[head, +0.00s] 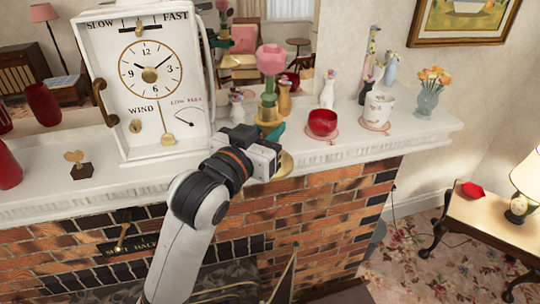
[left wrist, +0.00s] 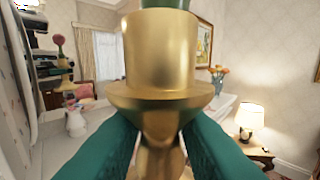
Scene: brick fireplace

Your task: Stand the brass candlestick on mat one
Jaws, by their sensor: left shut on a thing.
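My left gripper (head: 273,138) is shut on the brass candlestick (head: 268,116), in front of the mantel's front edge. The candlestick is upright, with a green stem and pink tulip-shaped top (head: 270,62) above its cup. Its brass foot (head: 286,164) shows below the gripper. In the left wrist view the brass cup (left wrist: 165,55) fills the middle, between the green fingers (left wrist: 160,145). Two round pinkish mats show: one (head: 318,140) under a red bowl, one (head: 376,127) under a white pot. I cannot tell which is mat one. The mantel behind the gripper is partly hidden.
On the white mantel (head: 425,128) a large clock (head: 150,75) stands left of the gripper. The red bowl (head: 322,122), white pot (head: 379,106), a white figurine (head: 328,90) and a flower vase (head: 427,102) stand to the right. A mirror is behind.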

